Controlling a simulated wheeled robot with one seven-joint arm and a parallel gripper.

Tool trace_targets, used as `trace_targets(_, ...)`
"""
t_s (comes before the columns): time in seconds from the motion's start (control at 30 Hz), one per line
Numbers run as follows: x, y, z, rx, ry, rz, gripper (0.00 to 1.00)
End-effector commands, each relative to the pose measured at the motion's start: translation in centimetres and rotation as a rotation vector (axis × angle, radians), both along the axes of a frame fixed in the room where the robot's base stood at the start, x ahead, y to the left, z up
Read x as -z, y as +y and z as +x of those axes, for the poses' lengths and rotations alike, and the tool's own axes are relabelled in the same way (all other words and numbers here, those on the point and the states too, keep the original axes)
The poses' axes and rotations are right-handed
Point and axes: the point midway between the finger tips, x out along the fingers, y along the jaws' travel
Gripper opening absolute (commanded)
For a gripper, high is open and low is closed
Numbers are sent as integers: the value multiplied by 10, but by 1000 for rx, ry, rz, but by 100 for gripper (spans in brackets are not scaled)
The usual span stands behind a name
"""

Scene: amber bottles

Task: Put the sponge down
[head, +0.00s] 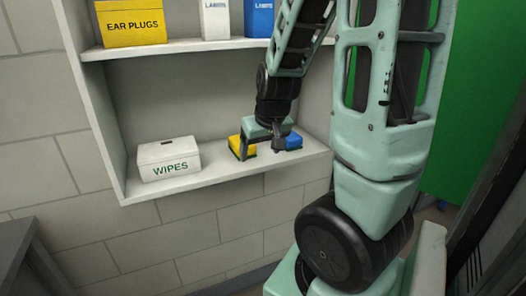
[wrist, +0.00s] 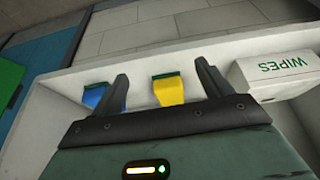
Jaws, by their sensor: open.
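Two sponges lie on the lower shelf: a yellow one with a green layer (head: 236,146) and a blue one with a green edge (head: 293,141). My gripper (head: 260,151) is open over that shelf, its fingers pointing down, with nothing held. In the wrist view the yellow sponge (wrist: 169,91) shows between the two spread fingers of my gripper (wrist: 161,70), apart from both in the picture. The blue sponge (wrist: 94,96) is at the left there, partly hidden by the left finger. In the head view a finger overlaps the yellow sponge.
A white wipes box (head: 168,159) stands on the lower shelf (head: 215,173) to the left, with free shelf between it and the yellow sponge. The upper shelf above my gripper holds a yellow ear plugs box (head: 130,23), a white box (head: 215,18) and a blue box (head: 259,18).

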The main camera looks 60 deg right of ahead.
Motion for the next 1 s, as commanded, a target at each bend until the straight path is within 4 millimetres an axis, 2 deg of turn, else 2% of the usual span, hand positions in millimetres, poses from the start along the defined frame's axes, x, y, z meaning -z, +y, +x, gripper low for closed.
trace_targets(0.27,0,6,-9,-3,-1,-1,78)
trace_targets(0.37,0,24,-1,-54,9,11,78)
trace_targets(0.47,1,77,15,-201,38,38,78)
trace_targets(0.57,3,162,20,-430,98,70,78)
trace_targets(0.6,3,198,15,-531,130,77,78)
trace_targets(0.67,3,249,-1,-680,181,83,78)
trace_targets(0.7,4,278,-16,-772,215,79,78)
trace_targets(0.73,4,296,-27,-836,240,75,78)
trace_targets(0.8,4,331,-56,-967,292,60,78)
trace_targets(0.83,4,342,-67,-1015,312,52,78)
trace_targets(0.9,4,360,-90,-1100,347,34,78)
trace_targets(1.0,4,372,-109,-1167,377,17,78)
